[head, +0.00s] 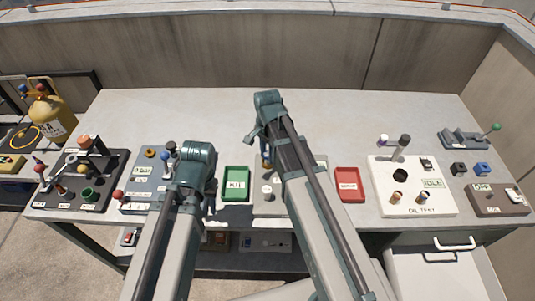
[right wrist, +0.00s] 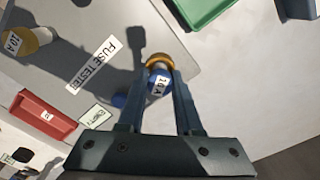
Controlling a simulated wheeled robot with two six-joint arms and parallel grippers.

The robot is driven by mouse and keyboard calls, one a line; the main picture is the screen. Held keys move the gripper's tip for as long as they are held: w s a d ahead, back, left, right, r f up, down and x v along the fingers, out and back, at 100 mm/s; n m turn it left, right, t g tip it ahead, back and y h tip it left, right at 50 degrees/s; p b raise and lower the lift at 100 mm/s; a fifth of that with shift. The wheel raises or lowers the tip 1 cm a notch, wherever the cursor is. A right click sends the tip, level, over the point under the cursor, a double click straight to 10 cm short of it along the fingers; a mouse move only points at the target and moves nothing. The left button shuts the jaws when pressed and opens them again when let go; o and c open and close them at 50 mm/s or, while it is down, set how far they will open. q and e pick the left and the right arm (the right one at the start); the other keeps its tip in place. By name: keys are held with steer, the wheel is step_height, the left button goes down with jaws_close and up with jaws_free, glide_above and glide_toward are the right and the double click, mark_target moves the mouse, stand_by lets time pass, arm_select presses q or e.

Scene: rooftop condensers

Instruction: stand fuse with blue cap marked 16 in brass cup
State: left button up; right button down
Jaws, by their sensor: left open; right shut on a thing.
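My right gripper (right wrist: 160,80) is shut on the fuse with the blue cap (right wrist: 160,84), whose white label reads 16A. A brass ring, apparently the brass cup (right wrist: 155,61), shows around the fuse's far side; I cannot tell whether the fuse is inside it or just above it. In the head view my right gripper (head: 264,150) is over the back of the grey fuse tester plate (head: 268,208), and its arm hides much of it. My left gripper (head: 210,205) is open and empty beside the green tray's left edge.
A yellow-capped piece marked 10A (right wrist: 28,41) stands on the tester. The green KIT tray (head: 236,183) is left of the tester, the red tray (head: 350,184) right. A white oil test panel (head: 435,200) stands farther right. The back of the bench is clear.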

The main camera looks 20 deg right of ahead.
arm_select(q)
steer(key=shift+f, duration=0.2)
arm_select(e)
steer(key=shift+f, duration=0.2)
steer(key=c, duration=0.5)
jaws_free()
arm_select(q)
steer(key=shift+r, duration=0.15)
arm_select(e)
steer(key=shift+r, duration=0.1)
arm_select(q)
step_height(320, 180, up, 14)
steer(key=p, duration=1.3)
steer(key=shift+p, duration=0.35)
arm_select(e)
step_height(320, 180, up, 14)
arm_select(q)
steer(key=shift+f, duration=0.2)
